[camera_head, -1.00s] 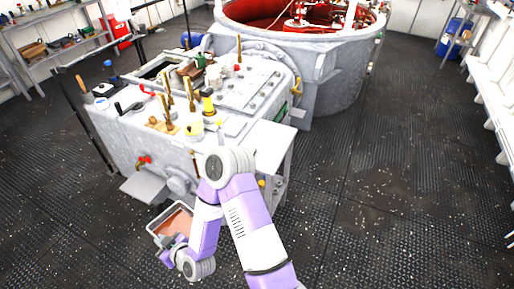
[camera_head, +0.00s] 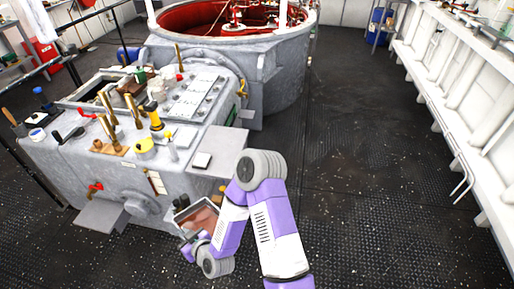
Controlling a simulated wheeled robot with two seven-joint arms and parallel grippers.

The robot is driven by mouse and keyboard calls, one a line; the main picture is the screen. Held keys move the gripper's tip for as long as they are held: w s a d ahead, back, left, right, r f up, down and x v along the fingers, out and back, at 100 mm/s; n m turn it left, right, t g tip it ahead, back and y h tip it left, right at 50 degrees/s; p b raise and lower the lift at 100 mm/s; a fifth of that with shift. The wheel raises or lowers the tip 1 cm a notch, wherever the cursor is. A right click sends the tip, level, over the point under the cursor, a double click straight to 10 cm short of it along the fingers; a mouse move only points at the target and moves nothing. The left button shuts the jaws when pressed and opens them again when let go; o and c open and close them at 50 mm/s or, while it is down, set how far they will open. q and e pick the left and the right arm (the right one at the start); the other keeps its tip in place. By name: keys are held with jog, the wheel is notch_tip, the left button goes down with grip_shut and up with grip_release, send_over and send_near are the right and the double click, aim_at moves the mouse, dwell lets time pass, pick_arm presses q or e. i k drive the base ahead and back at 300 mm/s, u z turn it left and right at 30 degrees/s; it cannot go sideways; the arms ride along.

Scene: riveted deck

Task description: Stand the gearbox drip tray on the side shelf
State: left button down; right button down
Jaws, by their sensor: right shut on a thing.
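The drip tray (camera_head: 204,214) is a shallow pale-rimmed tray with a reddish-brown inside, low beside the right end of the gearbox's front. My right gripper (camera_head: 190,241) is shut on its near side; the fingertips are hard to make out. The tray looks tilted, and my purple-and-white right arm hides its right part. A flat grey side shelf (camera_head: 226,142) sticks out at the gearbox's right end, above and behind the tray. A small dark-framed pale item (camera_head: 202,160) lies at its left edge. My left gripper is not in view.
The grey gearbox (camera_head: 140,180) carries brass levers and a yellow-topped oiler (camera_head: 156,120). A low grey plate (camera_head: 100,214) juts from its front. A large round housing (camera_head: 270,80) stands behind. Dark deck (camera_head: 370,180) is open to the right, up to a white ribbed wall (camera_head: 470,100).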

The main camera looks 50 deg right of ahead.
aim_at(226, 139)
jog(key=z, duration=1.2)
jog(key=i, duration=0.6)
